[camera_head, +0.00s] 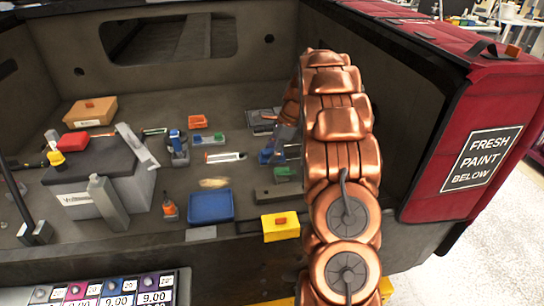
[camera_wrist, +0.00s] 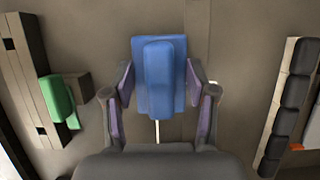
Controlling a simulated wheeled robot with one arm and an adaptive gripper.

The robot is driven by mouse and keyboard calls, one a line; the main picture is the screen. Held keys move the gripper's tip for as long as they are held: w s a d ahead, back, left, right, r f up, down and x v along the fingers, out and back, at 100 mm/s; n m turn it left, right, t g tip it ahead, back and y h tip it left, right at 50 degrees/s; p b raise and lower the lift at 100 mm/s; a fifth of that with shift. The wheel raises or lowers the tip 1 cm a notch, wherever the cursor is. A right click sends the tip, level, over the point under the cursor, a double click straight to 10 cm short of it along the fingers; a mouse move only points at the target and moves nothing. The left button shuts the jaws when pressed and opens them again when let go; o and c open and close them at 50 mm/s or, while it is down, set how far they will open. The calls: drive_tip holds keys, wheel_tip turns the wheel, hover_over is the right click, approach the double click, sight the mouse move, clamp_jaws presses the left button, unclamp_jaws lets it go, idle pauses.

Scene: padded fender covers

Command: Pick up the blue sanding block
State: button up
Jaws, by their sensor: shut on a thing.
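The blue sanding block (camera_wrist: 158,75) shows in the wrist view as a flat blue base with a long raised grip on top. My gripper (camera_wrist: 156,84) has one finger on each side of it, with purple pads against its edges, and is shut on it. In the head view, a small patch of blue (camera_head: 265,157), likely the same block, shows just left of my copper-coloured arm. My arm hides most of the gripper there. I cannot tell whether the block is clear of the surface.
A green piece (camera_wrist: 56,102) lies by a dark bar left of the block. A dark segmented strip (camera_wrist: 290,98) lies at right. In the head view, a blue tray (camera_head: 211,206), a yellow box (camera_head: 281,226) and a grey case (camera_head: 130,165) stand on the bed. A red padded cover (camera_head: 470,130) hangs right.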

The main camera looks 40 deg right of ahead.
sight(272, 149)
drive_tip(key=c, duration=0.3)
drive_tip(key=shift+r, duration=0.1)
wheel_tip(272, 149, up, 10)
drive_tip(key=shift+f, duration=0.1)
idle(0.4)
